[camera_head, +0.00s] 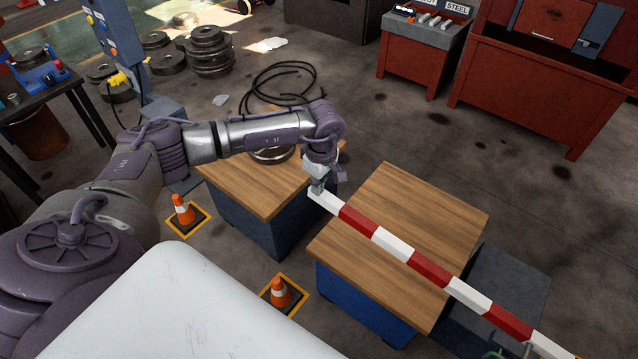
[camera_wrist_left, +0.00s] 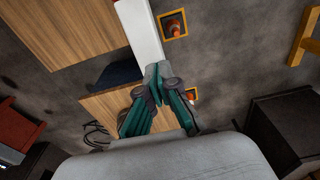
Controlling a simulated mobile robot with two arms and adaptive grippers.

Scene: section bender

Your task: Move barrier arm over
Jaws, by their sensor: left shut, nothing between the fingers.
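The barrier arm (camera_head: 428,268) is a long bar with red and white bands. It runs slantwise above the right wooden table top, from its white end near the middle of the head view to the bottom right. My left gripper (camera_head: 317,187) is at that white end. In the left wrist view, the shut fingers (camera_wrist_left: 156,84) are right by the white end of the bar (camera_wrist_left: 142,28), with nothing between them. I cannot tell whether they touch it.
Two wooden-topped blue cabinets stand below, the left one (camera_head: 262,192) and the right one (camera_head: 385,215). Traffic cones stand at the left (camera_head: 183,210) and front (camera_head: 280,293). A red bin (camera_head: 540,90) is at the back right. Open floor (camera_head: 540,190) lies right of the tables.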

